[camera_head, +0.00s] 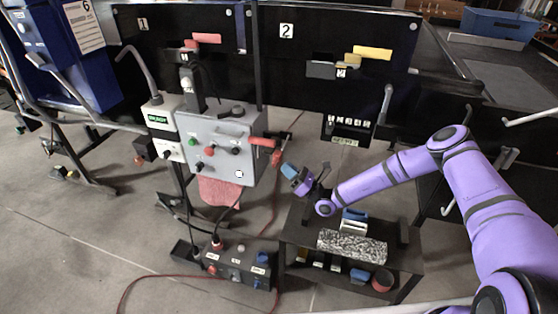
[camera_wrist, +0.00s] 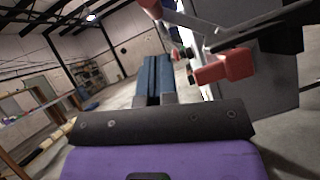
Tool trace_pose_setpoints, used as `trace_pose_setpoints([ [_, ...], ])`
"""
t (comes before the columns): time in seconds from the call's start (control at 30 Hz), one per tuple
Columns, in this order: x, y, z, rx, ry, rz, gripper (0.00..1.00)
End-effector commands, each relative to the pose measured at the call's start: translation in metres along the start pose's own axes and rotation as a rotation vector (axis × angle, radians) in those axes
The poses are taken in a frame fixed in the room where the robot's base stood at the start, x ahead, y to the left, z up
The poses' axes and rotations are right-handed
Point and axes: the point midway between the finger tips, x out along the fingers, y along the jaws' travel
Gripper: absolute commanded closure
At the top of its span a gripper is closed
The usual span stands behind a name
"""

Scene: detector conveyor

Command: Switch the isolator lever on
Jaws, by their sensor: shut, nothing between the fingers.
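The isolator lever (camera_head: 262,142) has a red grip and sticks out from the right side of a grey control box (camera_head: 222,128). It also shows in the wrist view (camera_wrist: 225,67), to the right of my fingers, with a metal arm above it. I cannot tell from the pictures which position it is in. My gripper (camera_head: 289,170) has blue fingers and is just right of and below the lever, apart from it. In the wrist view the fingers (camera_wrist: 154,62) are closed together with nothing between them.
The box's front carries several coloured knobs. A low dark stand (camera_head: 300,234) with a speckled block (camera_head: 352,246) is below my arm. A black switch box (camera_head: 240,266) with a red cable lies on the floor. Conveyor panels marked 1 and 2 stand behind.

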Motion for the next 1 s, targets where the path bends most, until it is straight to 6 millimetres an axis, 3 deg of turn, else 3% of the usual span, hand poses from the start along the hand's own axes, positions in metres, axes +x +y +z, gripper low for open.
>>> trace_pose_setpoints([
  [0.2, -0.042, 0.0, -0.001, 0.003, 0.001, -0.001, 1.0],
  [0.4, -0.063, -0.001, -0.001, 0.002, 0.002, 0.0, 1.0],
  [1.0, -0.069, -0.001, -0.002, 0.003, 0.002, 0.001, 1.0],
])
